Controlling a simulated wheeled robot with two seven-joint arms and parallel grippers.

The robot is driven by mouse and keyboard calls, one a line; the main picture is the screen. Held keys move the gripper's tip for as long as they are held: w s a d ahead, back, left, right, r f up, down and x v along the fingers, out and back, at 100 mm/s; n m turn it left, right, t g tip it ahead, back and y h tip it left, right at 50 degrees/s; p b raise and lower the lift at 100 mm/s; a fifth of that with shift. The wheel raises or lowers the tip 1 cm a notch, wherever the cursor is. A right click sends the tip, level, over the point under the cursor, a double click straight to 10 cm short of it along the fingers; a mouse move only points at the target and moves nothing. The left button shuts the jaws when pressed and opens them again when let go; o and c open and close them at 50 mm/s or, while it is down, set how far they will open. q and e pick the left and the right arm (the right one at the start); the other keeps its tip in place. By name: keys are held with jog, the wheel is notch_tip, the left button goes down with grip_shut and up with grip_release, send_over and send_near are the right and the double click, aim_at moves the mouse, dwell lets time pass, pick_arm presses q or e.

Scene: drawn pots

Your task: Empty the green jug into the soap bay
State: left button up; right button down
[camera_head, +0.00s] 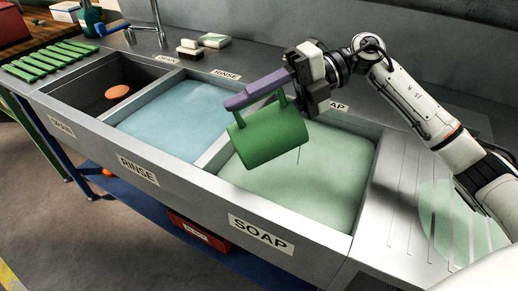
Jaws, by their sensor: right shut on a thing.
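The green jug (268,138) hangs tipped on its side above the soap bay (257,233), which holds pale green liquid (325,190). The jug's mouth and inside are hidden. My left gripper is not in view.
The rinse bay (137,170) with blue liquid lies left of the soap bay, then a dark drain bay with an orange disc (118,92). A ridged drainboard (385,225) is at right.

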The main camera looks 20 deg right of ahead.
aim_at(262, 99)
jog(key=shift+d+r+b, duration=0.2)
jog(key=shift+b, duration=0.1)
dwell(0.4)
jog(key=shift+d+r+y+b, duration=0.3)
jog(key=shift+d+r+y, duration=0.1)
jog(key=shift+y, duration=0.2)
jog(key=shift+d+r, duration=0.1)
dwell(1.5)
jog(key=shift+d+r+y+b, duration=0.25)
jog(key=shift+y+b, duration=0.25)
jog(key=shift+b, duration=0.1)
jog(key=shift+d+r, duration=0.1)
jog(key=shift+r, duration=0.05)
jog(key=shift+d, duration=0.1)
dwell(1.2)
